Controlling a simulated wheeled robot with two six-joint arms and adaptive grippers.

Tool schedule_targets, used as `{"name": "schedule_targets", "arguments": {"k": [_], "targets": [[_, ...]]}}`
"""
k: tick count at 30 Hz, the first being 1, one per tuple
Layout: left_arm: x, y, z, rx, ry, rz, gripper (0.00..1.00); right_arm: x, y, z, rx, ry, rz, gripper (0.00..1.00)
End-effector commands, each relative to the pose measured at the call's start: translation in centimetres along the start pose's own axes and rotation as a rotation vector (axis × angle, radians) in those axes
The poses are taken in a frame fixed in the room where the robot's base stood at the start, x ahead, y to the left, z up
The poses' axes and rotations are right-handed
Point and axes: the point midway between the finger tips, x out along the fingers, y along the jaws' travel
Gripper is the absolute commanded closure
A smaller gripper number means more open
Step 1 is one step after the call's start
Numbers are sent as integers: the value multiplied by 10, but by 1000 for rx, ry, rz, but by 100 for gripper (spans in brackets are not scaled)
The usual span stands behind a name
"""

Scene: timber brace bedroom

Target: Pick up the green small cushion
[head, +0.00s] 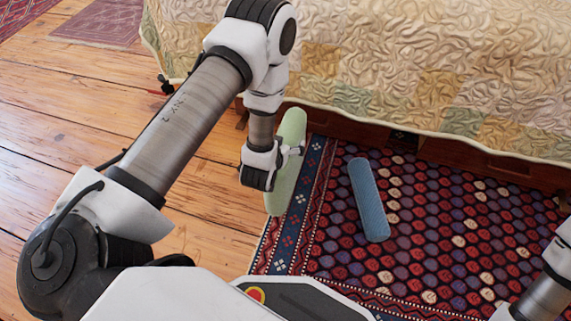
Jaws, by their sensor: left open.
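The green small cushion (286,180) is a pale green, narrow shape beside the bed, at the left border of the patterned rug. My left gripper (292,151) is at the cushion's upper middle, with its jaws open. A fingertip overlaps the cushion in the picture, and the gripper hides part of its left side. I cannot tell whether they touch. My right arm shows only at the right edge, and its gripper is out of view.
A narrow blue cushion (369,200) lies on the patterned rug (460,240) to the right. The bed with its quilted cover (400,60) stands behind, its edge close to the green cushion. Bare wooden floor (60,110) is on the left.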

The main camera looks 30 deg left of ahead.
Motion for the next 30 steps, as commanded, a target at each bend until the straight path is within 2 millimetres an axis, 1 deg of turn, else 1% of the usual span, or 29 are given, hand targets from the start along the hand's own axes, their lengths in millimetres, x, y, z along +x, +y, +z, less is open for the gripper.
{"name": "schedule_targets", "arguments": {"k": [5, 6, 8, 9, 11, 12, 14, 23, 26, 30], "targets": [[0, 0, -1, 0, -1, 0, 0, -1, 0, -1, 1, 1, 0, 100], [0, 0, -1, 0, -1, 0, 4, -1, 0, -1, 1, 1, 0, 100], [0, 0, -1, 0, -1, 0, 25, -1, 0, -1, 1, 1, 0, 100], [0, 0, -1, 0, -1, 0, 39, -1, 0, 0, 1, 1, 0, 100], [0, 0, -1, 0, -1, 0, 60, -1, 0, 0, 1, 1, 0, 100], [0, 0, -1, 0, -1, 1, 74, -1, 0, 0, 1, 1, 0, 100], [0, 0, -1, 0, -2, 1, 95, -1, 0, 0, 1, 1, 0, 100], [0, 0, -2, 0, -1, 1, 95, -2, 0, 0, 0, 1, 0, 100], [-3, 0, -7, 0, 0, 1, 95, -6, 0, 0, 0, 0, 0, 100], [-9, 0, -18, 0, 0, 1, 95, -16, 0, 0, -2, -1, 0, 100]]}}
